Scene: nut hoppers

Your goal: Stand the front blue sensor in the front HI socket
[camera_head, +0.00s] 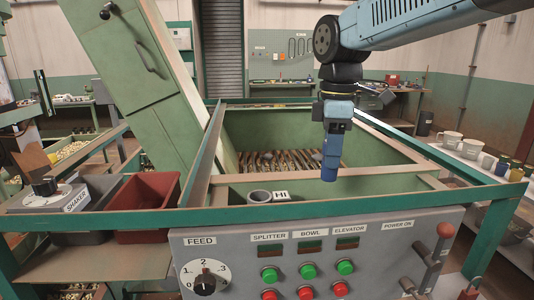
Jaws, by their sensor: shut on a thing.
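The front blue sensor (331,162) is an upright blue cylinder hanging below my gripper (334,129). My gripper points down and is shut on the sensor's upper end. The front HI socket (259,196) is a short grey ring on the hopper's front ledge, left of the white HI label (281,195). In the picture the sensor is right of the socket and higher, clear of it. The depth gap between them is hard to judge from this one view.
The green hopper (385,140) has raised walls around a slatted bottom. A tilted green chute (130,65) stands at its left. The control panel (215,250) with buttons and levers is in front. A red bin (150,195) and the SHAKER box (45,200) are at the left.

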